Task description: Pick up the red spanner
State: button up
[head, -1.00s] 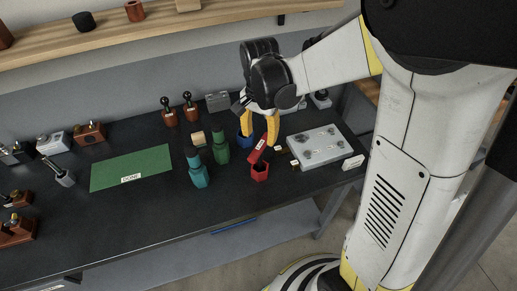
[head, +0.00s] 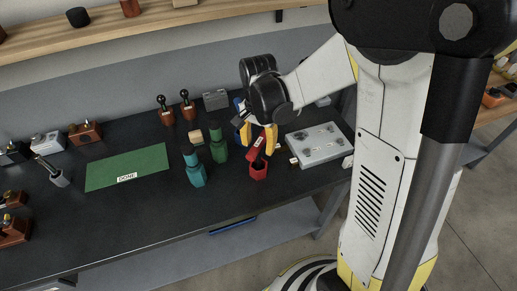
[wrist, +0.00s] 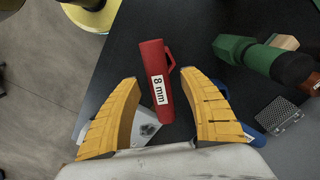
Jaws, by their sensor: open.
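In the wrist view the spanner lies between the fingers of my gripper (wrist: 172,88), with a visible gap on each side. I cannot tell whether the fingers touch it. My wrist hides part of the area behind.
A teal bottle-like object (head: 194,168) and a green one (head: 218,145) stand close to the left. A blue object (wrist: 248,131) is partly hidden behind one finger. A green mat (head: 128,166) marked "DONE" lies left.

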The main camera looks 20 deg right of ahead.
jog(key=shift+f, duration=0.15)
grip_shut()
dwell(0.4)
